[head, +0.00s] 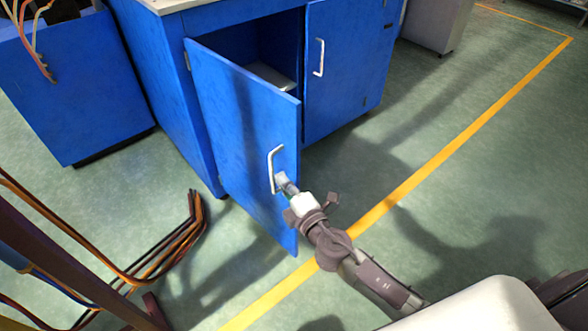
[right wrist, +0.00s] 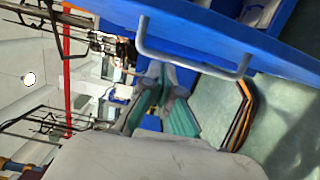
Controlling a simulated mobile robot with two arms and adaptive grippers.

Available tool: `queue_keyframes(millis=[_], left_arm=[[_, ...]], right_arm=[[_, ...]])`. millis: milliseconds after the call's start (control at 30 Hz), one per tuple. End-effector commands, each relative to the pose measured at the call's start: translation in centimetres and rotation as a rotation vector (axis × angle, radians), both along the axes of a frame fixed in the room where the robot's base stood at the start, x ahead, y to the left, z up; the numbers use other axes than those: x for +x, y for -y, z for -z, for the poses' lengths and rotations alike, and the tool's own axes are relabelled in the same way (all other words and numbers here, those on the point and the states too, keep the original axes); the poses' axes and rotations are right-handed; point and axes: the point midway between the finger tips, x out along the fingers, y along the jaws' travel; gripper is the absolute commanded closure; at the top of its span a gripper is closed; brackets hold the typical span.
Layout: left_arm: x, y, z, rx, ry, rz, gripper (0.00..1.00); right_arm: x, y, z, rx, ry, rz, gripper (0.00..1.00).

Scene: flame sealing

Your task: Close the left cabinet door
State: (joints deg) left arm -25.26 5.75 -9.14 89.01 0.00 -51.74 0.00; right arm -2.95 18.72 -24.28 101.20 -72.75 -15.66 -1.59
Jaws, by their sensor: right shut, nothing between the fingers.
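The blue left cabinet door (head: 240,140) hangs open in the head view, swung out toward me, with its outer face and white bar handle (head: 272,170) showing. My right gripper (head: 284,183) is at the door's outer face, just right of the handle, with its fingers shut and nothing between them. I cannot tell whether the fingertips touch the door. The right wrist view shows the handle (right wrist: 145,38) close up on the blue door (right wrist: 225,35). My left gripper is not in view.
The right cabinet door (head: 345,70) is closed. A shelf (head: 270,75) shows inside the open compartment. Another blue unit (head: 70,90) stands at the left. Orange and black cables (head: 170,250) lie at lower left. The green floor right of the door is clear, crossed by a yellow line (head: 440,155).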

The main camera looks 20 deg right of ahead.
Motion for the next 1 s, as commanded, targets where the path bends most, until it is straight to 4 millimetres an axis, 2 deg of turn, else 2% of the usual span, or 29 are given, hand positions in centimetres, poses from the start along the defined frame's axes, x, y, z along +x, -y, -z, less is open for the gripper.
queue_keyframes(millis=[33, 100, 300, 900, 1000], left_arm=[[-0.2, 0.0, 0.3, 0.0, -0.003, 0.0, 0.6], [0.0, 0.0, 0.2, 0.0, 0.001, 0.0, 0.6], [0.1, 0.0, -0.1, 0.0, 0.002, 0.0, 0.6], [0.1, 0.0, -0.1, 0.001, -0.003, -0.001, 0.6], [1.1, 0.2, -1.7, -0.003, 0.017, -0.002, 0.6]], right_arm=[[1.1, -0.2, -0.2, -0.001, 0.002, -0.001, 1.0], [1.3, 1.3, 0.1, -0.005, 0.0, 0.002, 1.0], [2.1, 3.1, 0.1, -0.002, -0.001, -0.001, 1.0], [2.3, 3.9, 0.1, -0.002, -0.001, -0.011, 1.0], [2.5, 4.3, 0.2, -0.004, 0.001, -0.03, 1.0]])
